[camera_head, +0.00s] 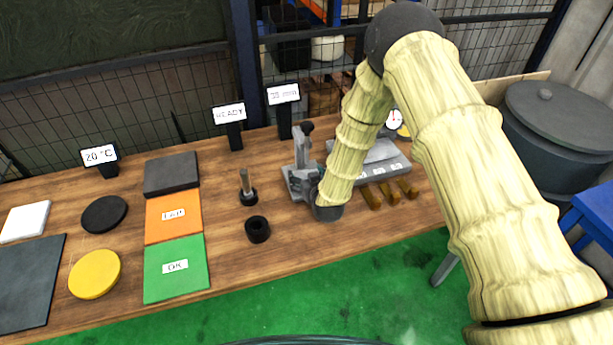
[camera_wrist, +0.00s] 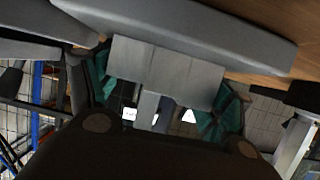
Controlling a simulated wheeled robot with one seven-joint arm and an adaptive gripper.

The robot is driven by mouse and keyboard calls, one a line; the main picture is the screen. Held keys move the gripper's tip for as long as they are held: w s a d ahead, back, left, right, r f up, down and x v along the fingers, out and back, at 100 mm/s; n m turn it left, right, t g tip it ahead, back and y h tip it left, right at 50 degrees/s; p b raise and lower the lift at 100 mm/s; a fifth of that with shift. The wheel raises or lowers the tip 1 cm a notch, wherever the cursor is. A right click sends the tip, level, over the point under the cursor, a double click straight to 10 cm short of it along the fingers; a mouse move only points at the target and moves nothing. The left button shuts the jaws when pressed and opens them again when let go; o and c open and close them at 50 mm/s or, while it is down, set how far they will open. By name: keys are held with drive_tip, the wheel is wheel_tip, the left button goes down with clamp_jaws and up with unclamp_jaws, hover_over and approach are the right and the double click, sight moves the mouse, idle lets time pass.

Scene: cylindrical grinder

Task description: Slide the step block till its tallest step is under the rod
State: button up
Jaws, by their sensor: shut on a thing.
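In the wrist view a light grey block (camera_wrist: 168,72), which looks like the step block, spans the gap between the green pads of my gripper (camera_wrist: 160,95). My gripper is shut on it. Its separate step heights are hard to make out. In the head view my gripper (camera_head: 326,207) is low at the table's front, just right of a grey stand (camera_head: 301,160) with a dark knob. The block is hidden there by my gripper and arm. I cannot clearly make out the rod, nor which step is under it. A grey slab (camera_wrist: 190,30) lies close beside the block.
Right of my gripper are a grey plate (camera_head: 397,166) and several brass-coloured pieces (camera_head: 389,192). A dial gauge (camera_head: 395,118) shows behind my arm. To the left stand a pin on a dark base (camera_head: 247,188) and a black ring (camera_head: 257,229). A green mat (camera_head: 176,285) lies further left.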

drive_tip(key=shift+w+d+b, duration=0.2)
drive_tip(key=shift+w+d, duration=0.05)
drive_tip(key=shift+d, duration=0.55)
drive_tip(key=shift+w+d+b, duration=0.2)
drive_tip(key=shift+d, duration=0.55)
drive_tip(key=o, duration=2)
drive_tip(key=v, duration=1.2)
drive_tip(key=shift+a, duration=0.1)
